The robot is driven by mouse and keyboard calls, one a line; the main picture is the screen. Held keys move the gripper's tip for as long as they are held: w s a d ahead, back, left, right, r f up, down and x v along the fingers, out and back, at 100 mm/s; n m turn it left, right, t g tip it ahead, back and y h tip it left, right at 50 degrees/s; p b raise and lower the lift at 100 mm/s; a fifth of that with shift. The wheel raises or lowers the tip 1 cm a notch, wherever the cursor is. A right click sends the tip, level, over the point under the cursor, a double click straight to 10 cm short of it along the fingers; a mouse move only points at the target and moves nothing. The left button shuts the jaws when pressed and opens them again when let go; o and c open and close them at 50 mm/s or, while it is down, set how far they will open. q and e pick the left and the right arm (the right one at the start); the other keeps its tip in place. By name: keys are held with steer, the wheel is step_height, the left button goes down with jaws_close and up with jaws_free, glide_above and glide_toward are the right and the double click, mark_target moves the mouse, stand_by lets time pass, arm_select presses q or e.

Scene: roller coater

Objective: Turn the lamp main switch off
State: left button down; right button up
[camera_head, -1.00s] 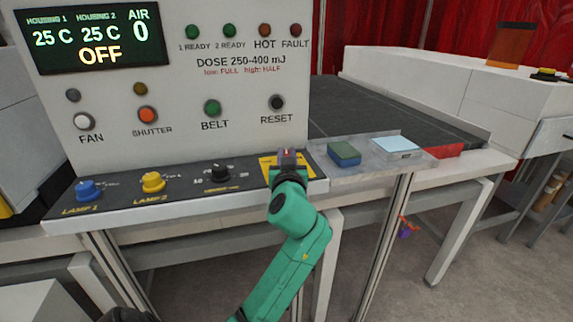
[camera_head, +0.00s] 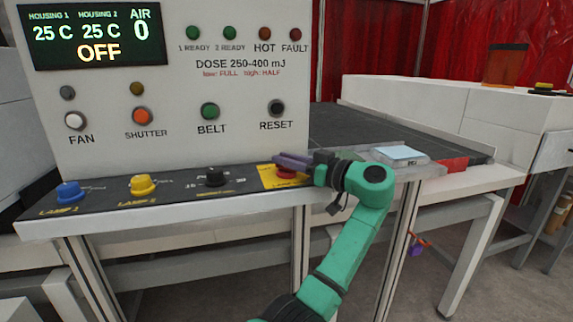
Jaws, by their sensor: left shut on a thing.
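The control panel's sloped ledge holds a blue LAMP 1 knob (camera_head: 70,192), a yellow LAMP 2 knob (camera_head: 142,186) and a black knob (camera_head: 214,176). At its right end, a red knob (camera_head: 286,175) sits on a yellow plate (camera_head: 268,177). My left gripper (camera_head: 287,161) reaches in from the right, its purplish fingers lying across the red knob. It is shut on that knob, whose top is mostly hidden. The display (camera_head: 92,38) reads OFF, 25 C for both housings, and AIR 0. My right gripper is out of view.
The upright panel with lights and buttons (camera_head: 211,111) stands just behind the ledge. A pale blue pad (camera_head: 399,153) lies on the shelf at the right. The dark conveyor belt (camera_head: 380,131) extends behind.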

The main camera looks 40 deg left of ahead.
arm_select(q)
steer(key=shift+n+g, duration=0.6)
steer(key=shift+g, duration=0.6)
steer(key=c, duration=0.8)
jaws_free()
steer(key=shift+o, duration=0.2)
